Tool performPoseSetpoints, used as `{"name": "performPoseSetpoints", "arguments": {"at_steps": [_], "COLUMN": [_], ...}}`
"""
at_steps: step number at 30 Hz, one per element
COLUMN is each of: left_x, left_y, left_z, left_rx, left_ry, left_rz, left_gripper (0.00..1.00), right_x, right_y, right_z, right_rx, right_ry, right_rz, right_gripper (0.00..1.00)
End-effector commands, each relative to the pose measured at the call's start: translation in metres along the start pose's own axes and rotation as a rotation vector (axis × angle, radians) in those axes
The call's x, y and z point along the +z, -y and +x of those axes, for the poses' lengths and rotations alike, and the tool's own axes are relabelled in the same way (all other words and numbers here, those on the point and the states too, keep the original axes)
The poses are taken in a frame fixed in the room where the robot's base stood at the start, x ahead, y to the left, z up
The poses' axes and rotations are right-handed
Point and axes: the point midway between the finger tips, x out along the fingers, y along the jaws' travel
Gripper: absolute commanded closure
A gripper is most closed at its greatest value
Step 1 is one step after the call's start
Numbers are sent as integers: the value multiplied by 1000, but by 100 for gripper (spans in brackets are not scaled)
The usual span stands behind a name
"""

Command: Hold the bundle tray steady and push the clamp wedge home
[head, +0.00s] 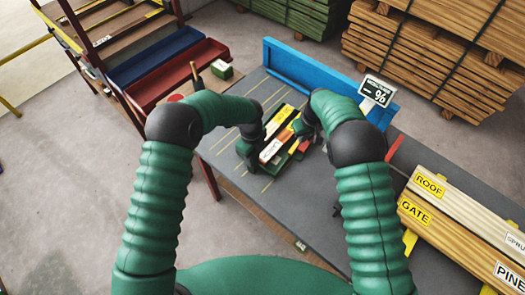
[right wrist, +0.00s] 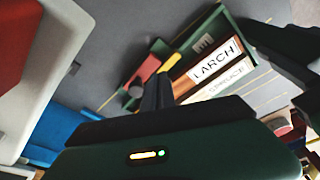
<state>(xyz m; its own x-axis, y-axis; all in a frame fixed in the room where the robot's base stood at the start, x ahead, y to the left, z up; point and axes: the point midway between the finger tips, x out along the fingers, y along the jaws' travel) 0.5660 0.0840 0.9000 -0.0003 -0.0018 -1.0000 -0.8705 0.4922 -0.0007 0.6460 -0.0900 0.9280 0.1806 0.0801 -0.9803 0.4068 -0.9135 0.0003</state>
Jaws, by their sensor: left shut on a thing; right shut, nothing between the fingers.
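The green bundle tray (head: 279,165) lies on the grey table between my two arms. It holds wooden pieces with white labels; one reads LARCH (right wrist: 214,66) in the right wrist view. My left gripper (head: 247,150) is shut on the tray's left side; its dark fingers also show at the right of the right wrist view. My right gripper (head: 305,130) is shut and empty at the tray's right side; its fingertips (right wrist: 156,92) point at the tray. A red piece (right wrist: 149,68) beside a yellow one lies near these fingertips; I cannot tell surely whether it is the clamp wedge.
A blue rail (head: 310,68) and a sign with a percent mark (head: 378,91) stand along the table's back edge. Boards labelled ROOF and GATE (head: 440,215) lie at the right. A rack with a red bin (head: 180,72) stands at the left.

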Motion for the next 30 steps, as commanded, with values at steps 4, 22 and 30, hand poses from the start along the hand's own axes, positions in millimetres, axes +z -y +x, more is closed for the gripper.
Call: {"name": "performPoseSetpoints", "arguments": {"at_steps": [4,22,30], "left_x": [0,0,0], "left_y": [0,0,0], "left_z": [0,1,1], "left_rx": [-1,-1,0], "left_ry": [0,0,-1], "left_rz": [1,1,1], "left_gripper": [100,100,100], "right_x": [-6,45,57], "right_y": [11,57,53], "right_z": [1,-46,-50], "right_rx": [-16,-156,-148], "right_ry": [-39,-737,-782], "right_rz": [81,2126,2203], "right_gripper": [100,100,100]}}
